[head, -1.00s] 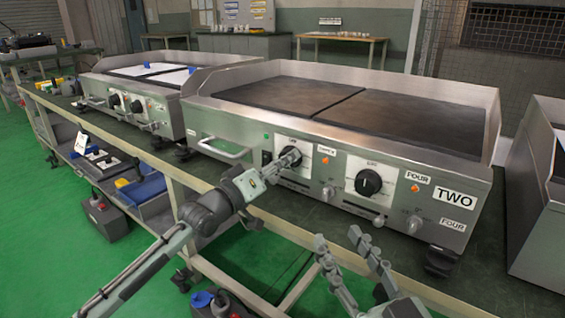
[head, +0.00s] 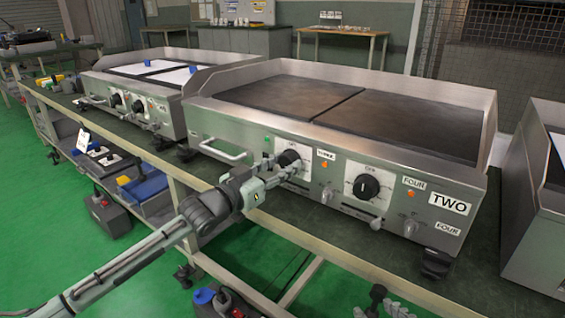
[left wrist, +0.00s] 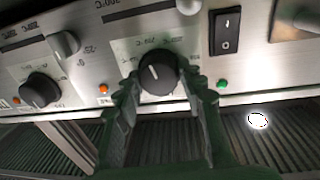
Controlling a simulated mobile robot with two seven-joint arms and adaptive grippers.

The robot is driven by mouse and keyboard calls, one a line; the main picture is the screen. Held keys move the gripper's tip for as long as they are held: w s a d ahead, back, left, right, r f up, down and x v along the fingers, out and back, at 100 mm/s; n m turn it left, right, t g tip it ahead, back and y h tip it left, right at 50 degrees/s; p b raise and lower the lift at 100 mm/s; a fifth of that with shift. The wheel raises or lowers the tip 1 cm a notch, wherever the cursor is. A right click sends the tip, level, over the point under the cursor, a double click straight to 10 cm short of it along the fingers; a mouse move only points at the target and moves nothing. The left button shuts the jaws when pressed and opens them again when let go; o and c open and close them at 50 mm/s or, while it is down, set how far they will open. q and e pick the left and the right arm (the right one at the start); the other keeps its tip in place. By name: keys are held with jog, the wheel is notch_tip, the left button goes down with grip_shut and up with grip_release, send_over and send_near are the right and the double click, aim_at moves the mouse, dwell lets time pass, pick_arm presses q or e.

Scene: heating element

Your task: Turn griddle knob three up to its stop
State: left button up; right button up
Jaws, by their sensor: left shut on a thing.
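Griddle knob three (head: 289,158) is a black round knob on a white dial plate, left of the THREE label, on the front of the griddle (head: 300,135) marked TWO. My left gripper (head: 276,168) reaches it from the front left and partly hides it and its dial. In the left wrist view, the knob (left wrist: 158,76) sits between the two fingertips (left wrist: 162,84), its white mark pointing up and slightly left in that picture. The left gripper is shut on the knob. Only the finger ends of my right gripper (head: 379,300) show, low at the bottom edge, away from the griddle.
Knob four (head: 366,186) is to the right on the same panel; it also shows in the left wrist view (left wrist: 38,90). A bar handle (head: 222,150) juts out at left. A rocker switch (left wrist: 225,32) and green light (left wrist: 222,84) are close to the fingers.

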dwell(0.4)
pick_arm(q)
jog(key=o, duration=1.2)
jog(key=shift+c, duration=0.2)
jog(key=shift+a, duration=0.1)
jog(key=v, duration=1.2)
